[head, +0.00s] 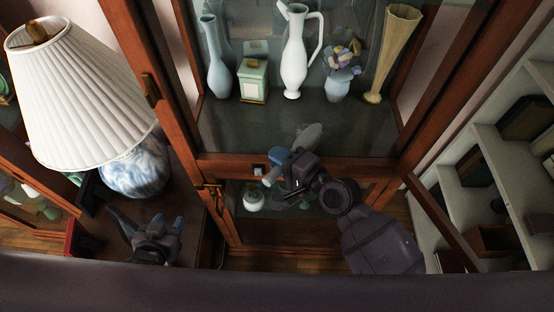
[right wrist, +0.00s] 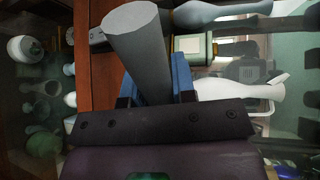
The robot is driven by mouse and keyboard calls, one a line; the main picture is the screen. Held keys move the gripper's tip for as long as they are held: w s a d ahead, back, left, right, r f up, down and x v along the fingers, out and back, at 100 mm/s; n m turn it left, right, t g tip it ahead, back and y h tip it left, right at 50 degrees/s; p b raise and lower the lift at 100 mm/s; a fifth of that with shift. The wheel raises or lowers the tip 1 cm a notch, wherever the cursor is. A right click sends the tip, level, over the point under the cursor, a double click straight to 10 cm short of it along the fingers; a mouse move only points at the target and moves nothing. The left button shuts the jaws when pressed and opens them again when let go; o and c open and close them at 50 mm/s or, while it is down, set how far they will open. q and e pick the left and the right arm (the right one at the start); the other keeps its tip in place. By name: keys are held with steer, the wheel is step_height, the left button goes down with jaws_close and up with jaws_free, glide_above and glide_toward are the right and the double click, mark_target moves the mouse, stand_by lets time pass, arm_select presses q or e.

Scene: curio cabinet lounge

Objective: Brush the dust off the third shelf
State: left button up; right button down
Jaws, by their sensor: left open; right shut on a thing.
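The cabinet shelf (head: 235,135) in front of me is dark and glossy; I cannot tell its number or make out dust. A blue vase (head: 213,60), green box (head: 253,80), white pitcher (head: 295,60), small blue vase with flowers (head: 338,88) and tall tan vase (head: 391,55) stand along its back. My right gripper (head: 284,168) is shut on a grey brush (head: 308,136) at the shelf's front edge. The brush's grey cylindrical part (right wrist: 140,45) shows in the right wrist view; contact with the shelf is unclear. My left gripper (head: 150,228) is open and empty at lower left.
A lamp with a pleated white shade (head: 80,95) and blue-white base stands at left. Wooden cabinet frame posts (head: 165,80) flank the shelf. A lower compartment holds a small white jar (head: 254,200). An open shelf unit (head: 500,150) stands at right. The shelf's front strip is clear.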

steer(key=shift+w, duration=1.85)
steer(key=shift+w+b, duration=0.55)
steer(key=shift+w, duration=0.95)
steer(key=shift+w+f+b, duration=0.15)
steer(key=shift+w+b, duration=0.4)
steer(key=shift+w, duration=0.75)
steer(key=shift+d, duration=1)
steer(key=shift+s+r+p, duration=0.15)
steer(key=shift+s+p, duration=0.35)
steer(key=shift+s, duration=0.2)
steer(key=shift+s+r+p, duration=0.1)
steer(key=shift+s+p, duration=0.35)
steer(key=shift+s, duration=0.2)
steer(key=shift+s+f, duration=0.1)
steer(key=shift+s, duration=1.75)
steer(key=shift+s+f, duration=0.1)
steer(key=shift+s, duration=1.7)
